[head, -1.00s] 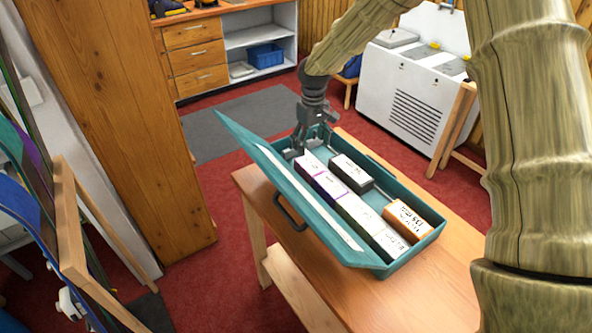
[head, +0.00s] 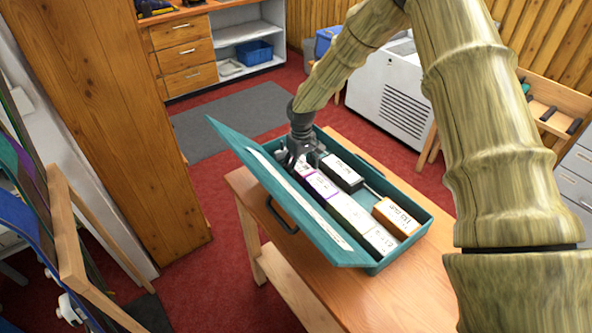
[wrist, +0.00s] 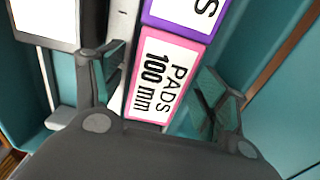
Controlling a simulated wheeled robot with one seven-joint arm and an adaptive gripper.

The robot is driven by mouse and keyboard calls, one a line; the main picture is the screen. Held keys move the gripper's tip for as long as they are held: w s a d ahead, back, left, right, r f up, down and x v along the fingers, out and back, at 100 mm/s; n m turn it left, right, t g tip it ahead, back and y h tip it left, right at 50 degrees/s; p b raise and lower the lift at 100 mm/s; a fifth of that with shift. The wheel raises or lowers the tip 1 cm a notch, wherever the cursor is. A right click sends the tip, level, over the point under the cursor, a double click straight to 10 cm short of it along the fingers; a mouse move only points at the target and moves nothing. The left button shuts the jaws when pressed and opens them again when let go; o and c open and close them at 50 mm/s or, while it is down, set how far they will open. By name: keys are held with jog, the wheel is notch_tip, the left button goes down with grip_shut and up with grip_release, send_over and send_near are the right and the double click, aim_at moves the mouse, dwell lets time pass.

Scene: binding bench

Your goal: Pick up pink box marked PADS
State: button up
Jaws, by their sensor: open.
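The pink box marked PADS (wrist: 158,78) shows in the wrist view, with a white label reading "PADS 100 mm" and a pink edge. It lies in the open teal case (head: 373,268) at the far end of a row of boxes. My gripper (wrist: 165,88) is open, with one finger on each side of the pink box in the picture. In the head view my gripper (head: 300,163) is low over the far end of the case and covers part of the pink box. I cannot tell whether the fingers touch it.
A purple-edged box (wrist: 185,15) adjoins the pink one. A black-edged box (head: 342,172) and an orange box (head: 397,217) lie along the case's other side. The case's lid (head: 262,180) stands tilted open on the left. The case rests on a wooden table (head: 400,300).

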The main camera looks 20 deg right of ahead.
jog(key=shift+f, duration=0.1)
jog(key=c, duration=1.2)
jog(key=shift+o, duration=0.2)
